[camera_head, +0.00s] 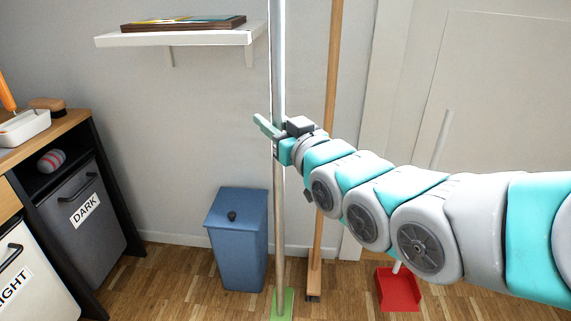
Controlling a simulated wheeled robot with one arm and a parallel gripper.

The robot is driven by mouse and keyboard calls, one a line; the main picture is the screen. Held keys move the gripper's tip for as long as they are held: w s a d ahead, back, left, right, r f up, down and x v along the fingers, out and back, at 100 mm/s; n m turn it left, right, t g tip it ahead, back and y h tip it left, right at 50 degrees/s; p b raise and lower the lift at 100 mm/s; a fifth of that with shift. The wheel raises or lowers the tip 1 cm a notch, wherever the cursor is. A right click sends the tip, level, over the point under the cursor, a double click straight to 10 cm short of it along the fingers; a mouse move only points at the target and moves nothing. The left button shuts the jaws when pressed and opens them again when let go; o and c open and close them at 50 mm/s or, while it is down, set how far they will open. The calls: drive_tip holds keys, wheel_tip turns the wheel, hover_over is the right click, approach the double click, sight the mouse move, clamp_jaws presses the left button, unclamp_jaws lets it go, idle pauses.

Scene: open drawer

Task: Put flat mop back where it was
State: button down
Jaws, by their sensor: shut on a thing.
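The flat mop has a long, pale metal-grey pole (280,215) and a green foot (282,304) at the bottom edge of the view. The mop stands nearly upright, its foot low over the wooden floor; I cannot tell whether it touches. My gripper (275,138) is shut on the mop's pole around mid-height. My arm reaches in from the right. The top of the pole runs out of view.
A wooden-handled broom (334,60) stands just right of the mop, partly behind my arm. A blue bin (236,240) is to the left. A red dustpan (398,290) is at right. A white wall shelf (180,39) hangs upper left, and a cabinet with hampers (82,235) stands at left.

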drive_tip(key=w+p, duration=0.5)
drive_tip(key=w, duration=1.4)
wheel_tip(320, 180, down, 7)
drive_tip(key=shift+w+d+b, duration=0.35)
drive_tip(key=shift+w+b, duration=0.05)
drive_tip(key=shift+f, duration=0.15)
drive_tip(key=c, duration=0.7)
unclamp_jaws()
drive_tip(key=shift+o, duration=0.2)
